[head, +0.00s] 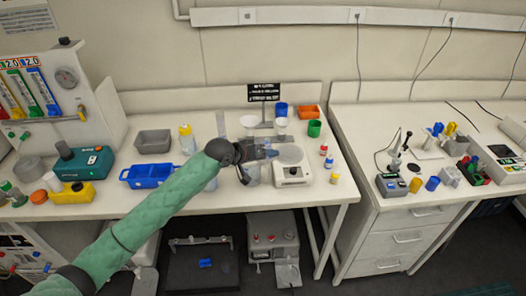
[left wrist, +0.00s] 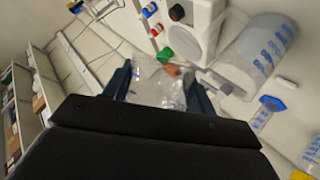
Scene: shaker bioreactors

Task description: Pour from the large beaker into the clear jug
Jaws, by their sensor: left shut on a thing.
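My left gripper (head: 266,153) reaches in over the bench beside the balance. In the left wrist view its two dark fingers (left wrist: 160,88) are shut on a clear, see-through vessel, which I take to be the large beaker (left wrist: 155,82). Any contents are too unclear to tell. A clear jug (left wrist: 262,52) with a handle and blue markings is beside the gripper in the wrist view. In the head view a clear vessel (head: 252,174), probably this jug, is partly hidden below the gripper. My right gripper is not in view.
A white balance (head: 292,172) stands just right of the gripper. A blue tray (head: 150,178) and grey tray (head: 153,141) are left. Another blue-marked vessel (left wrist: 312,152) shows at the wrist view's edge.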

